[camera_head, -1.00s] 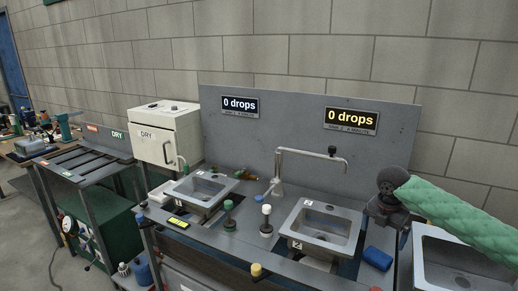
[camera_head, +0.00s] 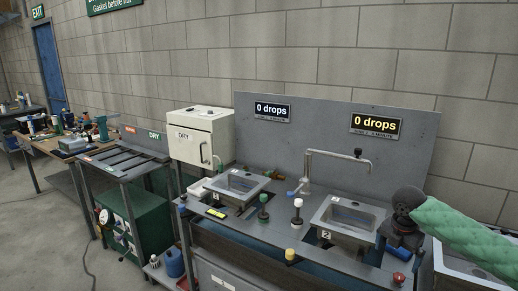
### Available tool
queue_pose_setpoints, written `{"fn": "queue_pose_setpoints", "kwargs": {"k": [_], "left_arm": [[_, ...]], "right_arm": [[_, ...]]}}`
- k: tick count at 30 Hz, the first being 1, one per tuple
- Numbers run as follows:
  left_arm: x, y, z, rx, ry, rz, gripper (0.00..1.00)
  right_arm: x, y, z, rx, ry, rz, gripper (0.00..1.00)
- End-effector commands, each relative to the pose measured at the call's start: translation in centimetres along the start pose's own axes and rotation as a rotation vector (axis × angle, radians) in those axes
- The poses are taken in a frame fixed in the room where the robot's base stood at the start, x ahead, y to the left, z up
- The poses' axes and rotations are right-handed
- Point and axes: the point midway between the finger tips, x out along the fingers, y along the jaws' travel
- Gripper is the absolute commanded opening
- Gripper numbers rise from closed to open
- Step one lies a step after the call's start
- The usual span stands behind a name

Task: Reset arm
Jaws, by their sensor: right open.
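My right arm, in a green padded sleeve, comes in from the right edge. Its dark right gripper (camera_head: 402,240) points down at the right side of the second sink. It is open, and its fingers are small and dark here. A blue block (camera_head: 396,253) lies on the counter close by the gripper; I cannot tell whether they touch. My left gripper is not in view.
Two steel sinks, the left one (camera_head: 238,185) and the right one (camera_head: 345,220), sit in the grey counter under a tall faucet (camera_head: 308,170). Coloured knobs, including a red one (camera_head: 398,279), stand along it. A white DRY cabinet (camera_head: 202,140) is further left.

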Motion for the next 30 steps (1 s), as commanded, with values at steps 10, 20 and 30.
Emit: {"fn": "queue_pose_setpoints", "kwargs": {"k": [10,20,30], "left_arm": [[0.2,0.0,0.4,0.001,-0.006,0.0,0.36],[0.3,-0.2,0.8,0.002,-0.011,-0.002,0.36],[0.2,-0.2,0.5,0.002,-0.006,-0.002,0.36]], "right_arm": [[3.5,1.3,-4.7,0.065,0.011,0.032,1.0],[8.8,2.4,-13.5,0.231,0.057,0.105,1.0],[13.1,1.5,-22.9,0.502,0.139,0.184,1.0]]}}
